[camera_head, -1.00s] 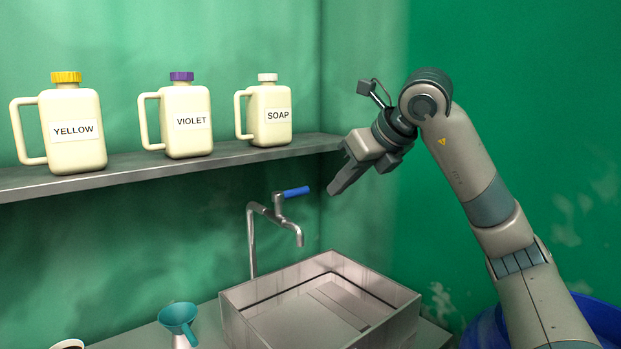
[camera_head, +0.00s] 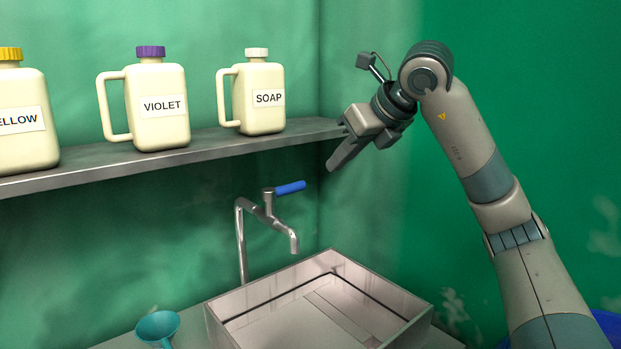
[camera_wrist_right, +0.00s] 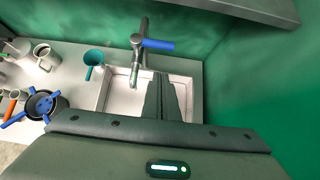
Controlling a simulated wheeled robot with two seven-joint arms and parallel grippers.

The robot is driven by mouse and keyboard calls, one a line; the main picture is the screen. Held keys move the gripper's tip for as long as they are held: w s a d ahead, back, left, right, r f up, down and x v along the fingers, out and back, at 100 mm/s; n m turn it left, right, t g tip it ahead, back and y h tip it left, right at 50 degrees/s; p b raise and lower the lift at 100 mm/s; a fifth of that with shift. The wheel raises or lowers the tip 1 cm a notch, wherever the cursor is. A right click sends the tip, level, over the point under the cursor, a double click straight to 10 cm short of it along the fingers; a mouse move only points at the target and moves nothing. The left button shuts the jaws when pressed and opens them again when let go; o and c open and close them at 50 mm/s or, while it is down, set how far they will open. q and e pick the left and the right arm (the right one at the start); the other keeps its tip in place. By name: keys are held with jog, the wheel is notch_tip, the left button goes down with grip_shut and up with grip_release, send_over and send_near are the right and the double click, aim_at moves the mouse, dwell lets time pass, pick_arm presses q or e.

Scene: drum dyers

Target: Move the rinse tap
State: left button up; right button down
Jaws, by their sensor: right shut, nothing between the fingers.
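The rinse tap (camera_head: 265,213) is a grey metal pipe with a down-turned spout and a blue lever handle (camera_head: 290,187) pointing right. It stands behind the steel sink. The tap also shows in the right wrist view (camera_wrist_right: 138,50), with its blue lever (camera_wrist_right: 158,44) pointing right. My right gripper (camera_head: 332,168) is shut and empty. It is to the right of and slightly above the lever, apart from it, near the shelf's right end. In the right wrist view my right gripper's fingers (camera_wrist_right: 164,76) lie together, seen over the sink. My left gripper is not in view.
The steel sink (camera_head: 223,311) stands below the tap. A shelf (camera_head: 205,150) above holds jugs labelled VIOLET (camera_head: 162,125), SOAP (camera_head: 268,115) and a partly cut-off yellow-capped one (camera_head: 22,145). A teal funnel (camera_head: 158,325) is left of the sink. Mugs (camera_wrist_right: 46,58) show in the wrist view.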

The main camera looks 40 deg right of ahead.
jog(key=x, duration=0.2)
jog(key=p, duration=0.5)
send_near(286, 190)
notch_tip(286, 190, down, 4)
jog(key=w+d, duration=0.2)
jog(key=d, duration=0.1)
jog(key=shift+w+a+f+p, duration=0.1)
jog(key=shift+w+f+p, duration=0.15)
jog(key=shift+w, duration=0.3)
jog(key=shift+w+a+f+p, duration=0.15)
jog(key=shift+w+f, duration=0.1)
jog(key=shift+w, duration=0.35)
